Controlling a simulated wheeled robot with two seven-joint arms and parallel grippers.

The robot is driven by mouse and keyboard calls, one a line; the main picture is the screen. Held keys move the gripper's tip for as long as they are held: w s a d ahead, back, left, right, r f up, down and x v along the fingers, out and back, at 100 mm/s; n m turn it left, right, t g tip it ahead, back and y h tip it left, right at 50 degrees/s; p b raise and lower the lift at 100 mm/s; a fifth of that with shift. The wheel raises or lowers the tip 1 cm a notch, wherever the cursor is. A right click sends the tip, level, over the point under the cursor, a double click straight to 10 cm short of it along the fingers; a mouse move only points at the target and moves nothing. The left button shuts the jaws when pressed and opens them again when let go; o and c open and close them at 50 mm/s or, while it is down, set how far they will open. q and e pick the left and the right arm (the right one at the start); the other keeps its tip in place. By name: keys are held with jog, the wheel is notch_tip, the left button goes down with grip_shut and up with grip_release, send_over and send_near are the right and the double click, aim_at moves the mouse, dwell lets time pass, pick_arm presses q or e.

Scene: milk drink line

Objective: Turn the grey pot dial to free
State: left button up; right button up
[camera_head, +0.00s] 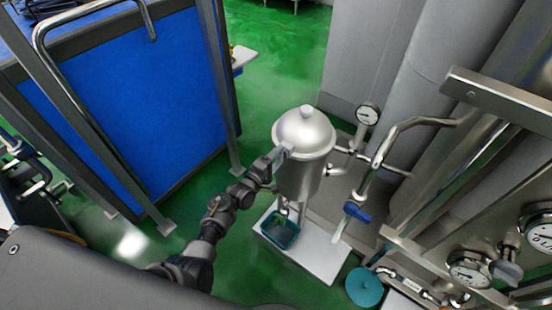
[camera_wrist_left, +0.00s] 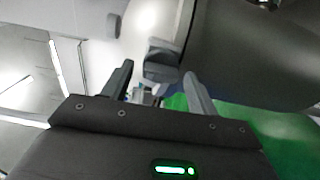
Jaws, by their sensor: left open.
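The grey pot (camera_head: 300,172) is a tall metal vessel with a domed lid and a knob on top, standing upright at the middle of the head view. My left gripper (camera_head: 277,158) is at the left side of the pot, just below its lid rim. In the left wrist view, a small grey block (camera_wrist_left: 162,62), which looks like the dial, lies between and beyond the two open fingers (camera_wrist_left: 160,74). Whether the fingers touch it cannot be told. The dial's markings and setting are not readable. The pot's curved wall (camera_wrist_left: 235,50) fills the upper right there. My right gripper is not seen.
A teal tray (camera_head: 281,234) sits under the pot on a white platform (camera_head: 318,254). Right of the pot are pipes, a gauge (camera_head: 367,114) and a blue-handled valve (camera_head: 356,212). A blue panel (camera_head: 130,95) stands at the left. Green floor lies open between.

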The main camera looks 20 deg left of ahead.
pick_arm(q)
jog(key=v, duration=1.1)
jog(key=shift+b, duration=0.4)
jog(key=s+a+f+m+g+y, duration=0.15)
jog(key=s+f+m+g, duration=0.35)
jog(key=f, duration=0.7)
jog(key=s+f+m+g+y, duration=0.2)
jog(key=s+f+m, duration=0.35)
jog(key=f, duration=0.75)
jog(key=s+a+f+m+g+y, duration=0.1)
jog(key=s+f, duration=0.4)
jog(key=s, duration=0.7)
jog(key=s+a+f+m+g+y, duration=0.1)
jog(key=s+a+f+m+g, duration=0.1)
jog(key=s, duration=1)
jog(key=s+a+f+m+g+y, duration=0.1)
jog(key=s+a+f+m+g, duration=0.1)
jog(key=s+f+g, duration=0.3)
jog(key=s+a+f, duration=0.1)
jog(key=s+f, duration=0.2)
jog(key=s, duration=0.4)
jog(key=shift+f+m+g, duration=0.3)
jog(key=shift+m, duration=0.05)
